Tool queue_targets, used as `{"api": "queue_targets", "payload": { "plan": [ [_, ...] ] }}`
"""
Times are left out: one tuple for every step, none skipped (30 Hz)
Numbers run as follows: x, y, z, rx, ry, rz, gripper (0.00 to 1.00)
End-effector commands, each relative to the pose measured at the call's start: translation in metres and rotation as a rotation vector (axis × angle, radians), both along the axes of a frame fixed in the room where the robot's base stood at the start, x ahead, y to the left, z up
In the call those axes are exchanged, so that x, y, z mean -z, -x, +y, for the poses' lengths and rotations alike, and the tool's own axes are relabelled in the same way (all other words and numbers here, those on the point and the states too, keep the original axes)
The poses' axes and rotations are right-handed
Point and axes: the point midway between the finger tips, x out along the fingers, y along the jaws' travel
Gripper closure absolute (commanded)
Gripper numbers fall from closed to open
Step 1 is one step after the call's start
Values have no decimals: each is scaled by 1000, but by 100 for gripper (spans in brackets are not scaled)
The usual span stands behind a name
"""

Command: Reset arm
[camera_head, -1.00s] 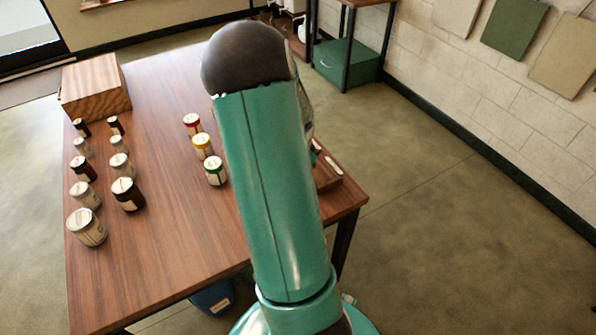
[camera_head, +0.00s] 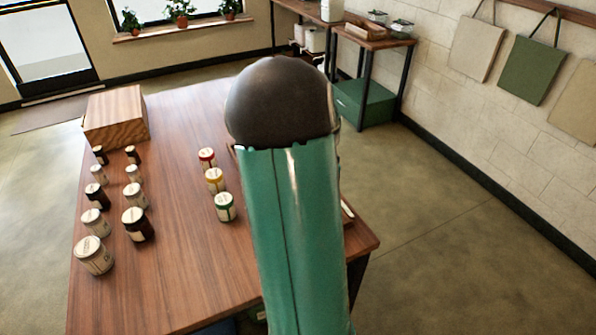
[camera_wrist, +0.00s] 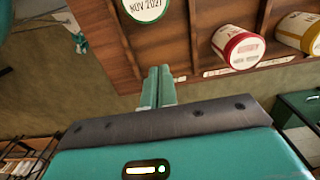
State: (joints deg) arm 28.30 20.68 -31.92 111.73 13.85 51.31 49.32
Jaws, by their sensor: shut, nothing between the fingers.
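My gripper (camera_wrist: 158,86) shows in the wrist view, with two slim teal fingers side by side, shut and empty. The fingers are in front of a wooden surface with raised strips (camera_wrist: 165,45), and I cannot tell if they touch it. In the head view my teal arm and its dark rounded joint fill the middle. The arm hides my gripper and part of the table's right side.
A wooden table (camera_head: 180,260) holds several jars at left, a wooden box (camera_head: 115,116), and red (camera_head: 207,158), yellow (camera_head: 215,180) and green (camera_head: 225,207) labelled cans. A green crate (camera_head: 365,103) sits beyond. Floor at right is clear.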

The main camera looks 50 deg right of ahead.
Motion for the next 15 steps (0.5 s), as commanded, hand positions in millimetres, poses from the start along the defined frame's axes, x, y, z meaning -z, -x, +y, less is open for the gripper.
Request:
{"api": "queue_targets", "payload": {
  "plan": [
    [-1, 0, 0, 0, 0, 0, 100],
    [-1, 0, 0, 0, 0, 0, 100],
    [-1, 0, 0, 0, 0, 0, 100],
    [-1, 0, 0, 0, 0, 0, 100],
    [-1, 0, -1, 0, 0, 0, 100],
    [-1, 0, -1, 0, 0, 0, 100],
    [-1, 0, -1, 0, 0, 0, 100],
    [-1, 0, 0, -2, 0, -1, 100],
    [-3, -2, 2, -11, 0, -4, 100],
    [-4, -4, 4, -23, 0, -9, 100],
    [-7, -7, 8, -42, 0, -15, 100],
    [-12, -12, 16, -76, 0, -27, 100],
    [-16, -17, 24, -109, 0, -37, 100],
    [-23, -23, 33, -150, 2, -51, 100],
    [-31, -31, 47, -213, 4, -70, 100]
  ]
}}
